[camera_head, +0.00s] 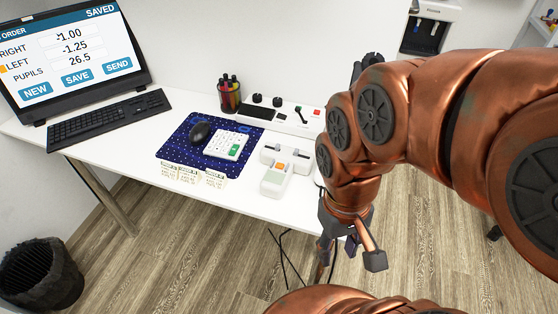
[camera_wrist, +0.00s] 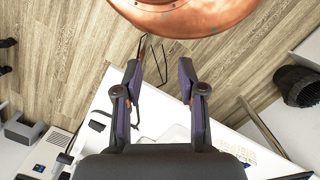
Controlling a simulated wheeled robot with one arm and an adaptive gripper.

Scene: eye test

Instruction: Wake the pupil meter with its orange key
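The pupil meter (camera_head: 272,184) is a pale white and grey device lying on the white table near its front edge, right of the blue mat. Its small orange key (camera_head: 280,166) faces up and is uncovered. My gripper (camera_head: 349,250) hangs right of the meter, by the table's front right edge, apart from the meter and key. In the wrist view my gripper (camera_wrist: 159,70) has its two dark fingers spread wide with nothing between the tips. The orange key does not show in the wrist view. Whether the meter's screen is lit is too small to tell.
Left of the meter, a dotted blue mat (camera_head: 190,158) bears a black mouse (camera_head: 200,132) and white keypad (camera_head: 226,145). Small printed cards (camera_head: 188,173) stand at its front. Behind are a pen cup (camera_head: 230,96), a monitor (camera_head: 75,55) and keyboard (camera_head: 108,119). A bin (camera_head: 40,275) stands on the floor.

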